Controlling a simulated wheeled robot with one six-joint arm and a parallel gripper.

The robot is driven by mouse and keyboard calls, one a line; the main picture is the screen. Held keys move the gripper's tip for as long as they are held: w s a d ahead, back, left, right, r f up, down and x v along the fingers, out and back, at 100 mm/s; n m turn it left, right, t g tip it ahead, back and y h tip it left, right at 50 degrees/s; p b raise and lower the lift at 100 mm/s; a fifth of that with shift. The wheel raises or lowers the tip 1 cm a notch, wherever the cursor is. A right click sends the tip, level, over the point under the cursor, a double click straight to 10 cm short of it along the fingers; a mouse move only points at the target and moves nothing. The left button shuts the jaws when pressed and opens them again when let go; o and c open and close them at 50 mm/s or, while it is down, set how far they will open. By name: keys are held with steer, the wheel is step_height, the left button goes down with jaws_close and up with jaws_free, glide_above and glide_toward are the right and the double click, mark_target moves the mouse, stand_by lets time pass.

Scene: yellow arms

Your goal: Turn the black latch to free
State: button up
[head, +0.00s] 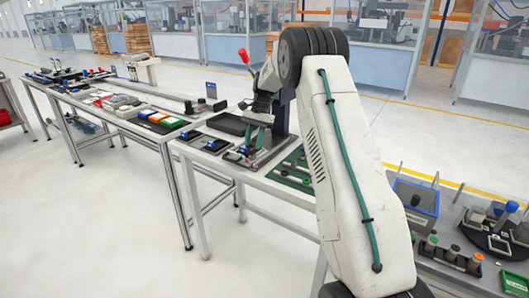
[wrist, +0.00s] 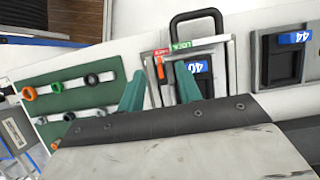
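My gripper (wrist: 161,73) has two teal fingers set apart, with a gap between them. It also shows in the head view (head: 252,142), low over the near table. In the wrist view a pale frame (wrist: 232,66) with a red and a green label strip (wrist: 199,42) lies just past the fingertips, around a blue tag (wrist: 197,67). A black loop (wrist: 196,15) stands at its far side. I cannot tell whether this loop is the latch. A grey and orange piece (wrist: 159,66) shows between the fingertips; contact is unclear. The right finger hides part of the frame.
A black unit with a blue tag 44 (wrist: 294,38) sits to the right. A green board (wrist: 72,107) with several ringed pegs lies to the left. In the head view, trays and parts crowd the long tables (head: 160,122). The floor at left (head: 90,220) is clear.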

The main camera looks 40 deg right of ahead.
steer(key=shift+s+r, duration=0.15)
steer(key=shift+r, duration=0.6)
steer(key=s+a, duration=0.2)
steer(key=s, duration=0.5)
steer(key=s+a+r, duration=0.1)
steer(key=s+a, duration=0.1)
steer(key=s, duration=0.6)
steer(key=shift+a, duration=0.25)
steer(key=shift+r, duration=0.1)
steer(key=s+a+r+n+t+h, duration=0.1)
steer(key=s+a+r+n, duration=0.2)
steer(key=s+a, duration=0.3)
steer(key=s+a+r+n+t+h, duration=0.1)
steer(key=s+a+r+n, duration=0.3)
steer(key=s, duration=1)
steer(key=s+a+r+n+t+h, duration=0.1)
steer(key=s+a+r+n+h, duration=0.1)
steer(key=s+a+n, duration=0.4)
steer(key=s+a+r, duration=0.1)
steer(key=s, duration=0.3)
steer(key=shift+a+r+n, duration=0.2)
steer(key=shift+a+n, duration=0.2)
